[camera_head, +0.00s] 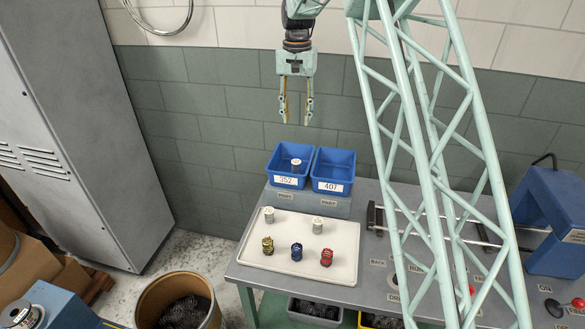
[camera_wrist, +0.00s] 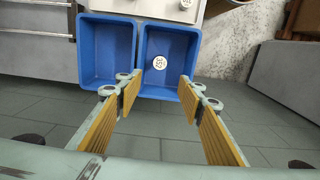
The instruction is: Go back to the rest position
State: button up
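My gripper (camera_head: 296,108) hangs pointing down above and behind the two blue bins, apart from them. It is open and nothing is between its fingers; its yellow-padded fingers also show spread in the wrist view (camera_wrist: 160,98). The blue bin labelled 352 (camera_head: 287,181) holds one white-topped cylinder (camera_head: 296,165), which also shows in the wrist view (camera_wrist: 159,62). The blue bin labelled 407 (camera_head: 333,186) looks empty in both views.
A white tray (camera_head: 276,268) on the grey table (camera_head: 365,293) bears two white-topped cylinders at the back and yellow, blue and red parts in front. A blue machine (camera_head: 553,220) stands at right. A tall grey cabinet (camera_head: 80,120) stands at left, with free air between.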

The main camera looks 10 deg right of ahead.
jog(key=shift+r, duration=0.1)
jog(key=s+r+n+t+b, duration=0.1)
jog(key=s+r, duration=0.5)
jog(key=s, duration=0.5)
jog(key=s+r+n+b, duration=0.1)
jog(key=s+r+b, duration=0.1)
jog(key=s+r, duration=0.6)
jog(key=s+r+n+t+b, duration=0.1)
jog(key=s+r, duration=0.3)
jog(key=s, duration=0.9)
jog(key=s+f+b, duration=0.1)
jog(key=s+f, duration=0.1)
jog(key=s, duration=0.9)
jog(key=s+f+n+t+b, duration=0.1)
jog(key=s+f, duration=0.2)
jog(key=s, duration=0.9)
jog(key=s+f+n+t+b, duration=0.1)
jog(key=s+f, duration=0.1)
jog(key=s, duration=0.9)
jog(key=shift+s+f, duration=0.2)
jog(key=shift+f, duration=0.05)
